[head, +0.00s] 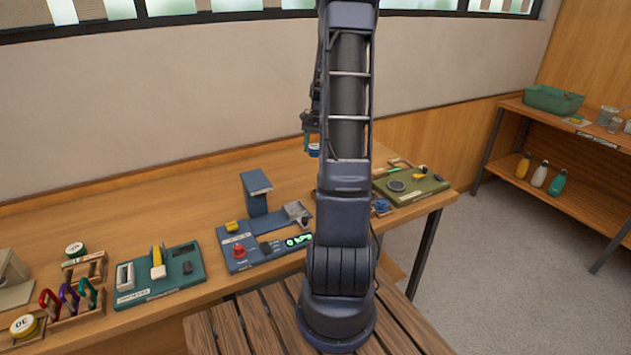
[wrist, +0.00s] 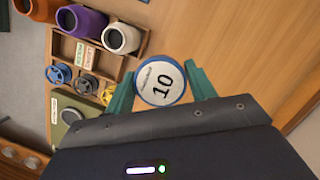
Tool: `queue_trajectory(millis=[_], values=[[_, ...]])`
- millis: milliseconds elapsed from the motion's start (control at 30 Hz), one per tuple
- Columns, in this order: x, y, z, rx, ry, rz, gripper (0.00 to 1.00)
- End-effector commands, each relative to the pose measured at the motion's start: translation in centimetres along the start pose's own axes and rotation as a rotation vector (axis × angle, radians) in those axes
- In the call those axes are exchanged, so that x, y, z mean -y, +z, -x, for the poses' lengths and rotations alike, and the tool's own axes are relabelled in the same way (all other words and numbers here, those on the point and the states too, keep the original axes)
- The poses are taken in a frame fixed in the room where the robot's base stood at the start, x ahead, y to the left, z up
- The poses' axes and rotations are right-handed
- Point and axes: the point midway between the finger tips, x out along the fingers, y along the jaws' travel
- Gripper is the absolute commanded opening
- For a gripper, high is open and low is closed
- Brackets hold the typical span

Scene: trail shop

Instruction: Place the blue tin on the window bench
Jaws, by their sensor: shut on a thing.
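The blue tin (wrist: 160,82) is round, with a blue rim and a white top marked "10". In the wrist view my gripper (wrist: 160,85) has its two teal fingers on either side of the tin, shut on it. In the head view the tin (head: 314,150) shows as a small blue patch under my gripper (head: 312,140), left of my arm, which hides part of that area. The wooden bench (head: 170,195) runs along the wall under the window. The tin appears held above its surface; the exact height cannot be told.
On the bench are a blue scale unit (head: 240,250), a green board (head: 160,280), a carabiner rack (head: 75,305) and an olive board (head: 410,185). The wrist view shows a wooden rack (wrist: 95,60) with bottles beside the tin. The bench's back strip is clear.

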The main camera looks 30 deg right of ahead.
Motion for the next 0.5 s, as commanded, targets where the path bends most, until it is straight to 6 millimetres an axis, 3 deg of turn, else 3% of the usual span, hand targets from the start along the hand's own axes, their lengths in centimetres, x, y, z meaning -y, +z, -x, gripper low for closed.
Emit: queue_trajectory(millis=[300,500], values=[[0.0,-1.9,-6.8,0.003,0.001,0.001,0.33],[0.0,-2.6,-9.5,0.001,0.001,0.002,0.33]])
